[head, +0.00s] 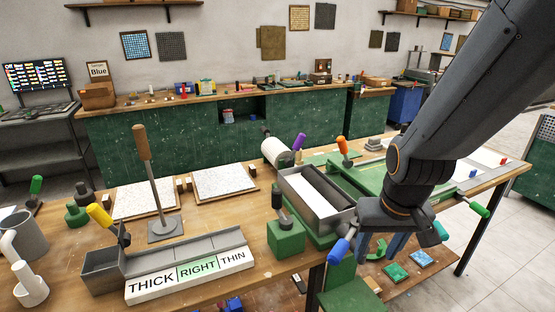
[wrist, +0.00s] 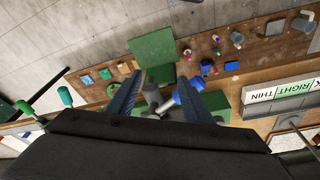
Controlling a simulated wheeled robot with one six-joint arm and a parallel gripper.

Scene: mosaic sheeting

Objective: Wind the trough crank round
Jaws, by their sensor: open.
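A grey trough (head: 336,221) with a dark roller inside stands near the table's front edge in the head view. A crank with a blue handle (head: 341,249) sticks out at its front. I cannot see contact. The crank's join to the trough is partly hidden.
A green block (head: 286,238) with a dark-handled lever stands left of the trough. A grey tray with a yellow-handled lever (head: 100,216) sits behind the THICK/RIGHT/THIN sign (head: 190,276). A green press bed (head: 362,181) adjoins the trough. Orange, purple and green handles stick up nearby.

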